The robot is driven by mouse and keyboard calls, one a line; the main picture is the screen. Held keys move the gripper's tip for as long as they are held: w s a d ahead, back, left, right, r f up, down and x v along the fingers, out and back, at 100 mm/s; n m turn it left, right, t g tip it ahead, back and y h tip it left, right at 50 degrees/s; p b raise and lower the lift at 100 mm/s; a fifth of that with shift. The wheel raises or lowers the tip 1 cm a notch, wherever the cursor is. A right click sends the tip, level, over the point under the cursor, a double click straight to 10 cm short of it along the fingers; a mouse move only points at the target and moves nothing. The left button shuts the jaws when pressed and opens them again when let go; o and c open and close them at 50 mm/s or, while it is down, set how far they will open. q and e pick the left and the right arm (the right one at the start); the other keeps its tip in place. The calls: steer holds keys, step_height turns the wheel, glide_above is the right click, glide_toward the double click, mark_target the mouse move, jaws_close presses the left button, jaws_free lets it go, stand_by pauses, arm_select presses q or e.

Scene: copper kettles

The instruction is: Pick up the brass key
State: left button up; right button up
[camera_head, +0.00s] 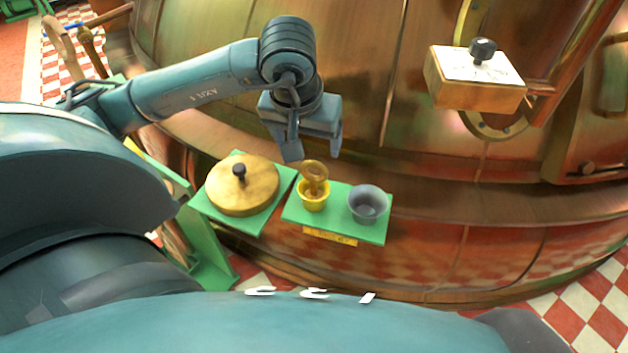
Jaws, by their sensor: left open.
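The brass key (314,173) stands upright in a small yellow cup (312,200), with its ring-shaped head showing above the rim. Its lower part is hidden inside the cup. The cup stands on the left part of a green shelf (337,228). My left gripper (312,154) is open and points down. Its fingertips appear just above the key's head in the picture. I cannot tell the exact gap in depth. It holds nothing that I can see. My right gripper is not in view.
A grey cup (368,204) stands right of the yellow one. A round brass lid with a black knob (243,188) lies on a green stand to the left. A large copper kettle (350,85) rises close behind. A box with a black knob (475,80) juts out at upper right.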

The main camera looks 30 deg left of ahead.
mark_target(313, 165)
arm_select(q)
steer(key=x, duration=0.6)
steer(key=shift+f+b, duration=0.4)
steer(key=shift+b+x, duration=0.35)
steer(key=shift+x, duration=2.35)
steer(key=shift+w+d, duration=0.1)
steer(key=shift+d, duration=0.1)
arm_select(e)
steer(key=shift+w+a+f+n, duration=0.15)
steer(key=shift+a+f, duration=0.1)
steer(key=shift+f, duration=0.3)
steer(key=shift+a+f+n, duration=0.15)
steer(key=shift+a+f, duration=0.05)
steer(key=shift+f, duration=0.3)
arm_select(q)
steer(key=shift+c, duration=0.2)
steer(key=c, duration=1.1)
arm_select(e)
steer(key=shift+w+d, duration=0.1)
arm_select(q)
steer(key=shift+r, duration=0.1)
steer(key=shift+c, duration=0.2)
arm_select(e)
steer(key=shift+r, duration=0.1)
